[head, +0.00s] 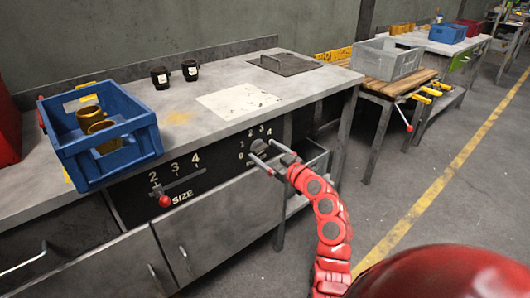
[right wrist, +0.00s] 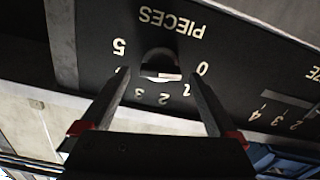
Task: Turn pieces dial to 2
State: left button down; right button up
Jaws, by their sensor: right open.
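The pieces dial (head: 260,147) is a dark round knob on the black front panel of the bench, ringed by white numbers. In the right wrist view the dial (right wrist: 161,65) appears upside down, with the word PIECES above it and 0, 1, 2, 3 and 5 readable around it. I cannot tell which number it points to. My right gripper (head: 262,150) is open in front of the dial. Its two fingertips (right wrist: 159,74) lie on either side of the knob in the picture, with no clear contact. My left gripper is not in view.
A SIZE lever with a red knob (head: 165,201) is on the same panel, left of the dial. A blue crate (head: 125,160) with brass-coloured parts and two black mugs (head: 160,76) stand on the bench (head: 200,125). Open floor lies to the right.

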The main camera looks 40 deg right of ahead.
jog(key=shift+w, duration=0.4)
jog(key=c, duration=1.4)
